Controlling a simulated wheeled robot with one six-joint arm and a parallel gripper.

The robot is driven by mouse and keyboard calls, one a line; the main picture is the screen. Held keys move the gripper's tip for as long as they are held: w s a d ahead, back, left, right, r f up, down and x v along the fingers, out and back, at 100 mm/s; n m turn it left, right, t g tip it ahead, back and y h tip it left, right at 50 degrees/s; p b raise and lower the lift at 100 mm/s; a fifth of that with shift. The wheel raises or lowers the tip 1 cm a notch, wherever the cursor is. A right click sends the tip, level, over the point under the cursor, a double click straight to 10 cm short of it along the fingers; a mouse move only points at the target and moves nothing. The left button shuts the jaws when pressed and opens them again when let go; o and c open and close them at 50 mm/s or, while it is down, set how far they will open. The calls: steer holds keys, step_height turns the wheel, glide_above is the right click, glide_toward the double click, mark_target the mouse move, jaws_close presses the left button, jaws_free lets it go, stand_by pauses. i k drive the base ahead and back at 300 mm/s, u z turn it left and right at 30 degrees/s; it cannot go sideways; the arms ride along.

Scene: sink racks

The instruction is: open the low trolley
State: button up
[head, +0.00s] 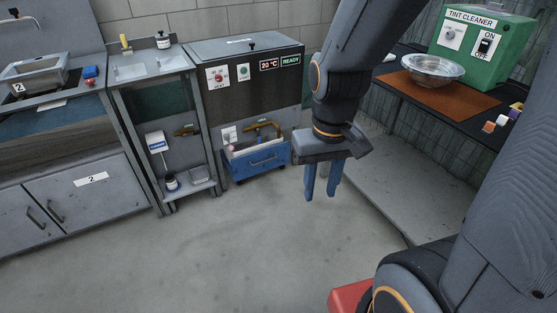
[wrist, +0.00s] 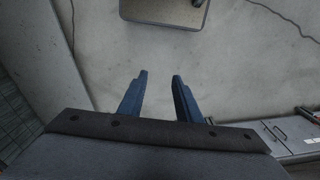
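The low trolley (head: 262,163) appears to be the blue box with a bar handle on its front, low under the heating cabinet in the head view. Pale items show at its top, and its inside is mostly hidden. My gripper (head: 321,193) hangs pointing down in the air, to the right of the trolley and apart from it. In the wrist view its two blue fingers (wrist: 160,75) stand apart with only floor between them. The gripper is open and empty. I cannot make out the trolley in the wrist view.
The heating cabinet (head: 285,88) stands above the trolley. A narrow stand (head: 140,70) and sink cupboards (head: 95,195) are to the left. A dark counter (head: 393,70) with a green tint cleaner (head: 480,45) is at right. The floor (head: 220,250) in front is clear.

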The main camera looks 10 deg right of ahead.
mark_target(249, 158)
steer(key=z, duration=0.05)
steer(key=k, duration=0.5)
steer(key=u, duration=0.2)
steer(key=i, duration=1.35)
steer(key=z, duration=0.8)
